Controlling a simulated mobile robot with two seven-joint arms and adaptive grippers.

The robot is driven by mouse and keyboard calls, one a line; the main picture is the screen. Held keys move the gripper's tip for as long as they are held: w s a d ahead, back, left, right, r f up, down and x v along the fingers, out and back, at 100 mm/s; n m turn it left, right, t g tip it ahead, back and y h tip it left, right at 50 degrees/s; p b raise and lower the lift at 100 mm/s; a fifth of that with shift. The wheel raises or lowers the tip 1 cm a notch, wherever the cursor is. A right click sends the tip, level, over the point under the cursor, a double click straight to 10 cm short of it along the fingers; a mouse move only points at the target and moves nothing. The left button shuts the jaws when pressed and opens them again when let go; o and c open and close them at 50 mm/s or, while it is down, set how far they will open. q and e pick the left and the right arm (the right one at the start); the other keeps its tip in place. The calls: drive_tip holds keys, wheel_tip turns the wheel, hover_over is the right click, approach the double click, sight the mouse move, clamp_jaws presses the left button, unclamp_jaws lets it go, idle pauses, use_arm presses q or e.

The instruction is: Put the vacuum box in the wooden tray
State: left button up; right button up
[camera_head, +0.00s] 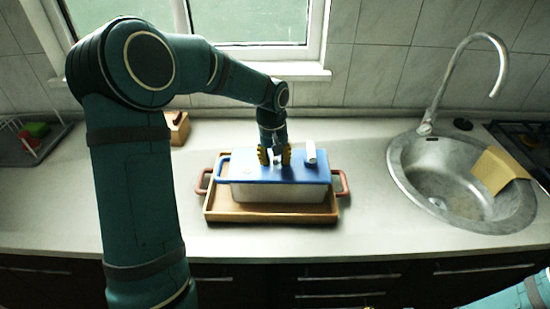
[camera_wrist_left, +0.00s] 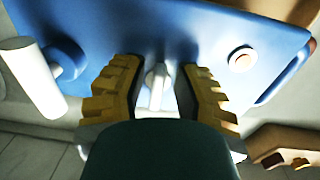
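The vacuum box (camera_head: 278,192), white with a blue lid (camera_head: 240,168), sits within the outline of the wooden tray (camera_head: 217,212). It looks level, and its underside is hidden. The tray has reddish handles at both ends. My left gripper (camera_head: 274,157) is above the lid with its yellowish fingers apart. In the left wrist view, the open fingers (camera_wrist_left: 160,75) stand either side of a pale upright part (camera_wrist_left: 156,88) on the lid, with gaps visible beside it. A white cylinder (camera_wrist_left: 33,78) stands on the lid too. My right gripper is out of view.
A round steel sink (camera_head: 408,170) with a tall tap and a yellow cloth (camera_head: 499,169) is at the right. A small wooden block (camera_head: 178,128) stands behind left. A dish rack (camera_head: 30,142) is far left. Counter left and right of the tray is clear.

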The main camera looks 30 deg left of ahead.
use_arm(q)
drive_tip(key=shift+r, duration=0.1)
wheel_tip(320, 180, up, 12)
drive_tip(key=p, duration=0.2)
drive_tip(key=shift+s+a, duration=0.15)
drive_tip(key=shift+a, duration=0.15)
drive_tip(key=shift+f, duration=0.2)
idle(0.5)
